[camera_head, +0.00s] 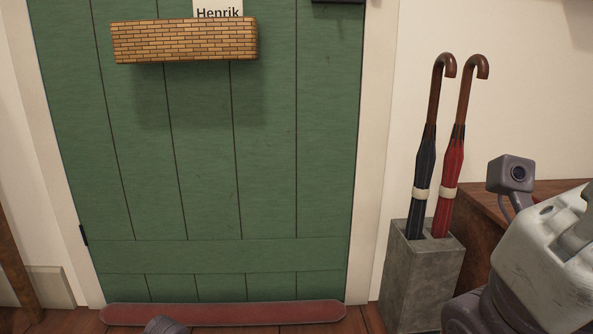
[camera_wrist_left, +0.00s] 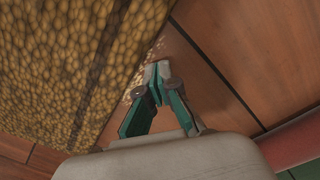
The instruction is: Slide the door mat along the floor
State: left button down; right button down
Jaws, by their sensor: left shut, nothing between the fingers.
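The door mat (camera_wrist_left: 60,70), coarse and yellow-brown with dark stripes, fills the upper left of the left wrist view. Its edge runs diagonally down from the top centre. The head view does not show the mat. My left gripper (camera_wrist_left: 158,75), with teal fingers, is shut and empty. Its tips are right beside the mat's edge, over the wooden floor; I cannot tell whether they touch the mat. In the head view only a small grey piece of my left arm shows at the bottom edge. My right arm shows at the right, but its gripper is not visible.
A red draught stopper (camera_head: 225,313) lies along the foot of the green door (camera_head: 200,190). A grey stand (camera_head: 420,280) with two umbrellas is right of the door. A brick-patterned box (camera_head: 185,40) is on the door. Bare floor (camera_wrist_left: 215,75) lies right of the mat.

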pick_arm(q)
jog(key=shift+f, duration=0.95)
jog(key=shift+r+p, duration=0.15)
jog(key=shift+p, duration=0.35)
dwell(0.9)
dwell(0.3)
